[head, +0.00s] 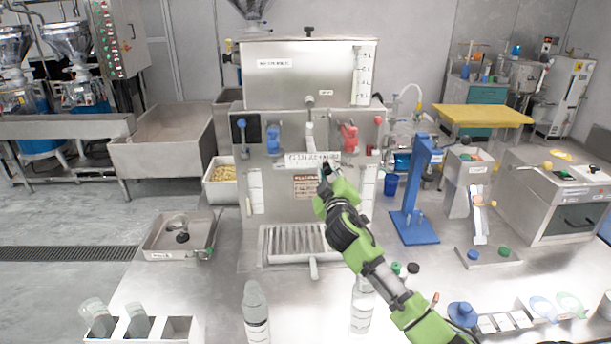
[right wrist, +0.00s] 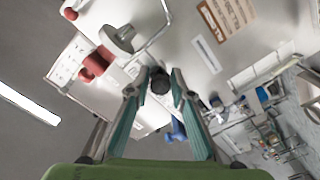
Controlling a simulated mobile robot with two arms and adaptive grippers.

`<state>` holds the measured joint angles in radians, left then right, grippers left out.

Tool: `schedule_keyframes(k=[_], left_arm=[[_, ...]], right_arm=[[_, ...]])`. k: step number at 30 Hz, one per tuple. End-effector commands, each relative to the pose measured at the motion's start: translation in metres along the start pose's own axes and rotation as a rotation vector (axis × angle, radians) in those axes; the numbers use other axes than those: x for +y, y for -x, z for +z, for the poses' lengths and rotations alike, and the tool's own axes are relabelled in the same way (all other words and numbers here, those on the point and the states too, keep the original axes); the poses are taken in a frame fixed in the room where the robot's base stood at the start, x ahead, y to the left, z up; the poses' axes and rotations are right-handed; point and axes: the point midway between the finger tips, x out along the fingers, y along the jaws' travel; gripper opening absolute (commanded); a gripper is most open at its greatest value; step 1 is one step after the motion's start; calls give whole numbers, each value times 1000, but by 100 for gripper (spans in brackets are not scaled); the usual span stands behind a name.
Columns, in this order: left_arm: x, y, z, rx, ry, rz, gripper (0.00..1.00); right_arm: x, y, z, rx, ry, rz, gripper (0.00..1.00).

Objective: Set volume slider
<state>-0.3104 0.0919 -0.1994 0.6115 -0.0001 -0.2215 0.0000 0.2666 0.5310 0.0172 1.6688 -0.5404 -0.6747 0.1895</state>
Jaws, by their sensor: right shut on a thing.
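The steel machine (head: 311,75) stands in the middle of the head view. A white lettered strip (head: 300,160) crosses its front panel. My right gripper (head: 327,170) is at the panel, just below the strip's right part. In the right wrist view my right gripper (right wrist: 160,75) is shut on a dark round knob (right wrist: 161,84), which sits between its fingertips. In the head view the knob is hard to tell from the dark fingers. I cannot read the slider's setting. My left gripper is not in view.
A blue lever (head: 273,138) and a red lever (head: 348,136) flank the spout above the strip. A slatted drip tray (head: 290,243) is below. A blue stand (head: 412,218) is at right. Bottles, including one at front left (head: 256,312), stand in front.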

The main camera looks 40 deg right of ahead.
Motion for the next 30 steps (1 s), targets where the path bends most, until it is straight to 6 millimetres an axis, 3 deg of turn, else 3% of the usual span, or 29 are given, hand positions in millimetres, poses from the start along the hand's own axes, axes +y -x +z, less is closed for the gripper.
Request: schedule_keyframes(k=[3,14,15,16,26,30], left_arm=[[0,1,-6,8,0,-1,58],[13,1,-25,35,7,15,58],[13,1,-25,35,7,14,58],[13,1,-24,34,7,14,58],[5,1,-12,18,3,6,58],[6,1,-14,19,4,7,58]], right_arm=[[12,0,15,-6,2,0,0],[17,-1,18,-7,2,3,0],[17,-1,18,-7,2,3,31],[17,-1,18,-7,2,3,34],[16,0,17,-3,1,1,34],[15,10,17,-3,1,-1,34]])
